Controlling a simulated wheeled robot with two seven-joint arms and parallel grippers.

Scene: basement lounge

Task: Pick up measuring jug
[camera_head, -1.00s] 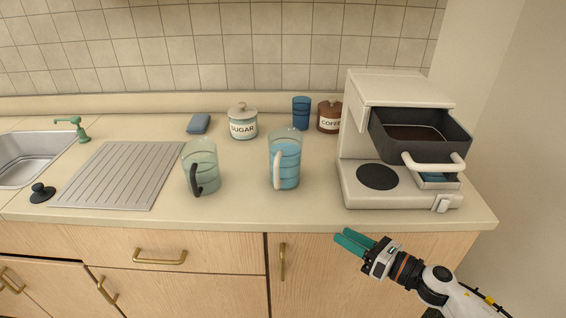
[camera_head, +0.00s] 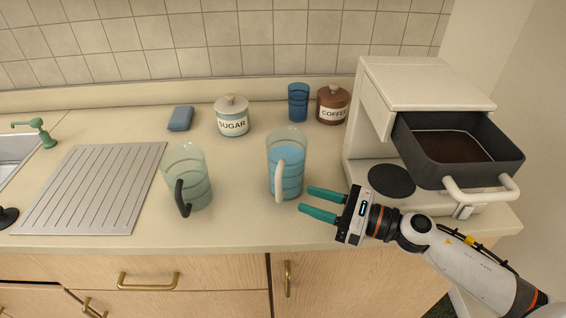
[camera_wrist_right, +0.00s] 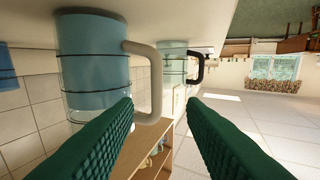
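Two see-through jugs stand upright on the counter. One jug (camera_head: 287,165) holds blue liquid and has a pale handle (camera_head: 280,181) facing the front. The other jug (camera_head: 192,172), to its left, is pale green and looks empty, with a black handle (camera_head: 182,198). My right gripper (camera_head: 305,199) is open and empty, just right of the blue-filled jug, its green fingers pointing at the handle side. In the right wrist view, the pale handle (camera_wrist_right: 154,90) lies ahead, between the two spread fingertips. The green jug (camera_wrist_right: 172,62) shows behind it. My left gripper is not in view.
Sugar jar (camera_head: 232,117), coffee jar (camera_head: 332,104), blue cup (camera_head: 298,102) and sponge (camera_head: 181,118) stand behind. A ribbed drainboard (camera_head: 90,190) lies left.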

